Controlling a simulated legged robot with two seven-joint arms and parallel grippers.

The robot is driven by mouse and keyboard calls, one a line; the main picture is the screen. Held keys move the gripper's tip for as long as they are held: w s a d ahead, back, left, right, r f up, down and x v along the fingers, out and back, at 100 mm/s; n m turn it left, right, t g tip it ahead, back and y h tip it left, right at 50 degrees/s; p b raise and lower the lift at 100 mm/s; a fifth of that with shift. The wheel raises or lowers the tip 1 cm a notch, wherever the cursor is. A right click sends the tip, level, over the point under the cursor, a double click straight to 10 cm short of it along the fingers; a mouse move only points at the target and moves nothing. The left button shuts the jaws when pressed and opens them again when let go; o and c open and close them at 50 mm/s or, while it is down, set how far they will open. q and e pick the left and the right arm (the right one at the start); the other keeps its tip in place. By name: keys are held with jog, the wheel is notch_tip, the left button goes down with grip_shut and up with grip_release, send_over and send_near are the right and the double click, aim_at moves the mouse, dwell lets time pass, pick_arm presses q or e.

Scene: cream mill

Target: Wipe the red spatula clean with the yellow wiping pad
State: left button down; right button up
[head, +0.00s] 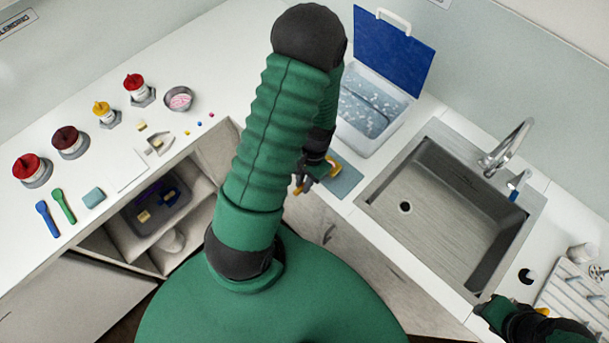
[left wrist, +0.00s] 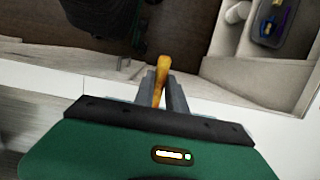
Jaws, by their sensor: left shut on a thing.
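My left gripper (head: 306,180) is at the counter's front edge, beside a blue-grey mat. It is shut on a thin yellow-orange thing (left wrist: 161,80), which looks like the yellow wiping pad seen edge-on and stands up between the fingers in the left wrist view. In the head view only a small yellow bit shows at the fingertips. My right gripper (head: 490,308) is at the lower right by the sink's near corner; its fingers are too dark and small to read. I cannot make out the red spatula. A blue spatula (head: 47,218) and a green spatula (head: 64,205) lie on the left counter.
The blue-grey mat (head: 346,180) lies by the sink (head: 420,210). Behind it stands an open tub (head: 368,115) with a blue lid. A white rack (head: 575,295) stands at the far right. Red- and yellow-topped jars (head: 135,85) and a bowl (head: 179,98) are on the left counter.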

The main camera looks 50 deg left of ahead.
pick_arm(q)
jog(key=shift+s+d, duration=0.2)
jog(key=shift+w+a+f, duration=0.1)
jog(key=shift+w+a, duration=0.35)
jog(key=shift+w, duration=0.2)
jog(key=shift+w+a+f, duration=0.1)
jog(key=shift+w+a, duration=0.05)
jog(key=shift+a, duration=0.1)
jog(key=shift+s+d, duration=0.35)
jog(key=shift+s, duration=0.3)
jog(key=shift+s+d, duration=0.15)
jog(key=shift+w, duration=0.6)
jog(key=shift+w+a, duration=0.2)
jog(key=shift+a, duration=0.15)
pick_arm(e)
jog(key=shift+a+r, duration=0.2)
jog(key=shift+r, duration=0.1)
